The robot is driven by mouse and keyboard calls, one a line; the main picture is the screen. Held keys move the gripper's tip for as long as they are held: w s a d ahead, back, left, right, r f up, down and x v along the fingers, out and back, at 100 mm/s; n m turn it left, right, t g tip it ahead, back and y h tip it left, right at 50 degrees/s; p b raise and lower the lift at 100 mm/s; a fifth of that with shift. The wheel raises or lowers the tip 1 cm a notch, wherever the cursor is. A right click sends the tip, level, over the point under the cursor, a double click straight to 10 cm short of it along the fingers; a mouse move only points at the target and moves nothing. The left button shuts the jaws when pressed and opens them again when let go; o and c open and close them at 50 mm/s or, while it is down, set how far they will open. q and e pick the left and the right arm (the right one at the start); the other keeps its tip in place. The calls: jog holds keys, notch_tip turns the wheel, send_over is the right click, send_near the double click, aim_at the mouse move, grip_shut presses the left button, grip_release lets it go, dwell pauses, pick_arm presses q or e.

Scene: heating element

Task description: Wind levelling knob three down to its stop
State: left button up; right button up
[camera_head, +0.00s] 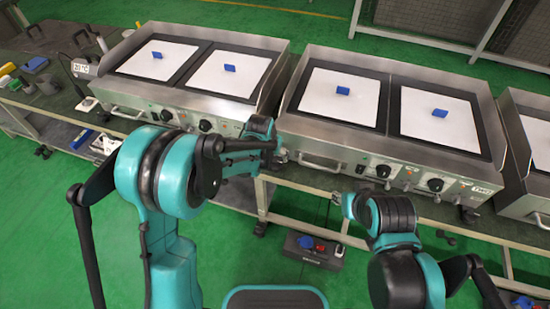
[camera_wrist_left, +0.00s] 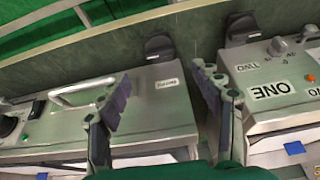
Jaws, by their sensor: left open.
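My left gripper (camera_head: 274,148) reaches the gap between two steel griddles in the head view. In the left wrist view its two dark fingers (camera_wrist_left: 163,88) are spread wide with nothing between them. Two black levelling feet or knobs show past the fingertips, a left one (camera_wrist_left: 160,48) and a right one (camera_wrist_left: 241,32), by the griddles' lower front corners. A small label (camera_wrist_left: 168,84) near the left one is unreadable, so I cannot tell which is knob three. My right gripper (camera_head: 346,205) is low in front of the bench; its fingers are too small to judge.
The left griddle (camera_head: 118,96) and right griddle (camera_head: 340,133) carry white sheets with blue pieces. A plate reading ONE (camera_wrist_left: 272,90) marks the right-hand unit in the wrist view. A dark box (camera_head: 313,250) lies on the green floor. Tools clutter the left bench.

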pick_arm(q)
jog(key=shift+v, duration=1.55)
jog(key=s+a+r+n+t, duration=0.2)
jog(key=s+a+r+n, duration=0.1)
jog(key=s+a+r, duration=1.1)
jog(key=s+a+f+t+y, duration=0.1)
jog(key=s+a, duration=0.1)
jog(key=s, duration=0.8)
jog(key=shift+a+f+n, duration=0.15)
jog(key=shift+f+n, duration=0.1)
jog(key=shift+n, duration=0.15)
